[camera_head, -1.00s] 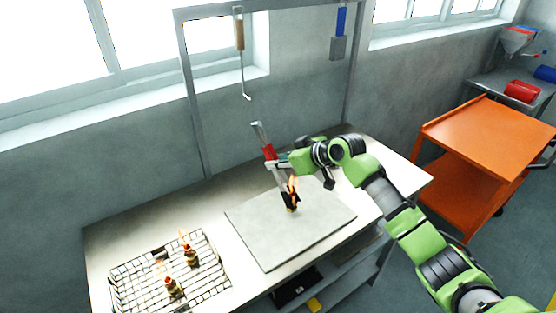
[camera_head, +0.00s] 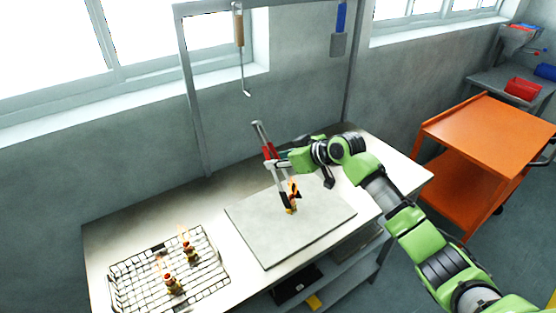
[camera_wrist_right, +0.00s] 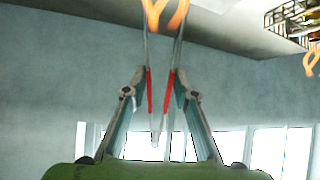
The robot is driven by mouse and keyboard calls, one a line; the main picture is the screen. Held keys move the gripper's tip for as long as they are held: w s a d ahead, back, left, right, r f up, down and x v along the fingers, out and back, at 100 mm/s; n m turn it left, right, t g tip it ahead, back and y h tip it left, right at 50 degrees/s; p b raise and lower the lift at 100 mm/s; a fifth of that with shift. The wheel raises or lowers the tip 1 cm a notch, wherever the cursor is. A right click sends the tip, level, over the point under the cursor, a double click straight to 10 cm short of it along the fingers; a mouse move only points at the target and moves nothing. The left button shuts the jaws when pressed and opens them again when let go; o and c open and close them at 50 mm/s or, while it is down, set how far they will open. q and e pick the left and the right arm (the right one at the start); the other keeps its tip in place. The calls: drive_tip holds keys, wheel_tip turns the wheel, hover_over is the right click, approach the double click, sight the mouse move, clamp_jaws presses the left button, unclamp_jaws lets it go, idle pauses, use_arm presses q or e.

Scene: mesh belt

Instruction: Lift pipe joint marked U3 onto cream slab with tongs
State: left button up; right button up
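My right gripper (camera_head: 274,164) is shut on the red-handled metal tongs (camera_head: 268,151). In the wrist view its two fingers (camera_wrist_right: 160,84) press the red grips of the tongs (camera_wrist_right: 149,92) from both sides. The tongs slant down over the cream slab (camera_head: 258,246). At their lower end is a small brass pipe joint (camera_head: 291,211) with orange flame-like shapes above it, over the slab's middle. I cannot tell whether the tips still clasp it or whether it touches the slab. No U3 mark is legible. My left gripper is not in view.
A wire mesh belt (camera_head: 213,272) at the left bears two more pipe joints (camera_head: 173,285) (camera_head: 191,254) with orange wisps. A wooden-handled hook (camera_head: 240,32) and a blue-handled tool (camera_head: 339,43) hang from the frame. An orange cart (camera_head: 489,132) stands right. The slab around the joint is clear.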

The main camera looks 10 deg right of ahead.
drive_tip(key=shift+r, duration=0.15)
wheel_tip(320, 180, up, 10)
drive_tip(key=p, duration=0.5)
drive_tip(key=shift+p, duration=0.4)
